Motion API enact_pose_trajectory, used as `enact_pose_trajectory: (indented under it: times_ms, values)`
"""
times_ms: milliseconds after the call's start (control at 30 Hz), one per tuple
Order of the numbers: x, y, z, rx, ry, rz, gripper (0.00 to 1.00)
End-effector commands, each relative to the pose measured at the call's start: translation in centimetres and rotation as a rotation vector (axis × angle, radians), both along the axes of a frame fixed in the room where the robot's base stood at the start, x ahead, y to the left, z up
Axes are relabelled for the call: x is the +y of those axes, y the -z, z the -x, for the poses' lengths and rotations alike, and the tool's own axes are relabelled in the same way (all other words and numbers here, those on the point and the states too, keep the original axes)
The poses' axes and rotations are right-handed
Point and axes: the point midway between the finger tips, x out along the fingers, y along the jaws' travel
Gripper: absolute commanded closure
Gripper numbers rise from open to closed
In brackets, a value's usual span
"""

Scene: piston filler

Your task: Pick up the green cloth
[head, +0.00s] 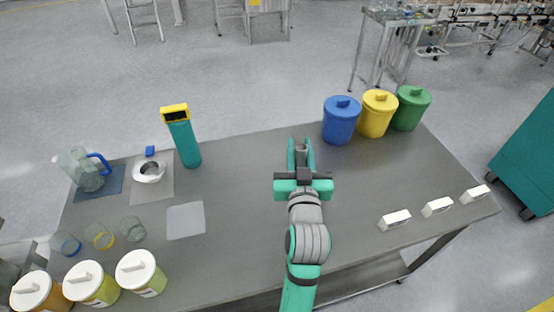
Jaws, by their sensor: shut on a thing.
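My gripper (301,150), with teal fingers, is over the middle of the grey table (245,250) and points toward its far edge. It is shut on a small grey, rounded object (301,149) between the fingertips, partly hidden by them. I cannot tell what this object is, or whether it touches the table. I see no green cloth plainly in the head view. A flat pale grey square (185,221) lies on the table left of my gripper.
Blue (341,122), yellow (377,115) and green (410,108) lidded bins stand at the far right. White blocks (395,220) lie at the right. A teal device (184,140), a jug (88,170), glasses (132,229) and lidded jars (140,274) stand at the left.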

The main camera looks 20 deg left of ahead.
Motion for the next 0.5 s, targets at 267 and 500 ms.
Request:
enact_pose_trajectory:
  times_ms: [267,500]
  values:
    - [4.7,2.3,-3.3,-0.001,-0.008,0.001,1.0]
    - [7.3,6.0,-5.3,0.001,-0.008,0.0,1.0]
